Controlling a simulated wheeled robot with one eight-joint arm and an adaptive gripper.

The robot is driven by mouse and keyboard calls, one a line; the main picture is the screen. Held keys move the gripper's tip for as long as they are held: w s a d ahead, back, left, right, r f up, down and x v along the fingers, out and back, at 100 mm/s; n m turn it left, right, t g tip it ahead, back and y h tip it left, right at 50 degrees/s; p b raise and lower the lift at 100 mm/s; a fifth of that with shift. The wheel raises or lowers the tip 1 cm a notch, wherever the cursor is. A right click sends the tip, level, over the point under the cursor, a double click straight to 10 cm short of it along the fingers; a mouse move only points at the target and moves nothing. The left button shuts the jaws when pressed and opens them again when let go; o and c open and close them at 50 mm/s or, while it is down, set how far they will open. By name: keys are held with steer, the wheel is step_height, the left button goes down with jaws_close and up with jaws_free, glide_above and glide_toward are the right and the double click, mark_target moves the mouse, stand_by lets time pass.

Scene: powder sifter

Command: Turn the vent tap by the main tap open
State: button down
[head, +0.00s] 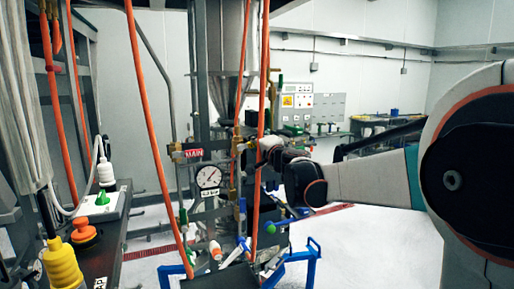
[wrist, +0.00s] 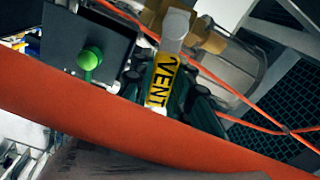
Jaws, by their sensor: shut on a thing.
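The vent tap's handle (wrist: 163,82) shows in the wrist view as a pale lever with a yellow VENT label. My gripper (wrist: 172,98) is shut on this handle, with dark fingers on both sides of the label. In the head view my gripper (head: 270,150) reaches in from the right to the pipework beside the hopper. There it hides most of the vent tap. The red MAIN label (head: 194,153) of the main tap is to the left of my gripper, above the pressure gauge (head: 208,177).
An orange hose (head: 262,110) hangs close by my gripper, and an orange hose (wrist: 120,125) crosses the wrist view's foreground. A green knob (wrist: 89,60) sits left of the handle. A blue frame (head: 310,262) stands below. A metal hopper (head: 228,85) is behind.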

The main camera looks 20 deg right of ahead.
stand_by(0.3)
steer(key=c, duration=1.5)
jaws_free()
steer(key=shift+s, duration=0.15)
steer(key=shift+s, duration=3.8)
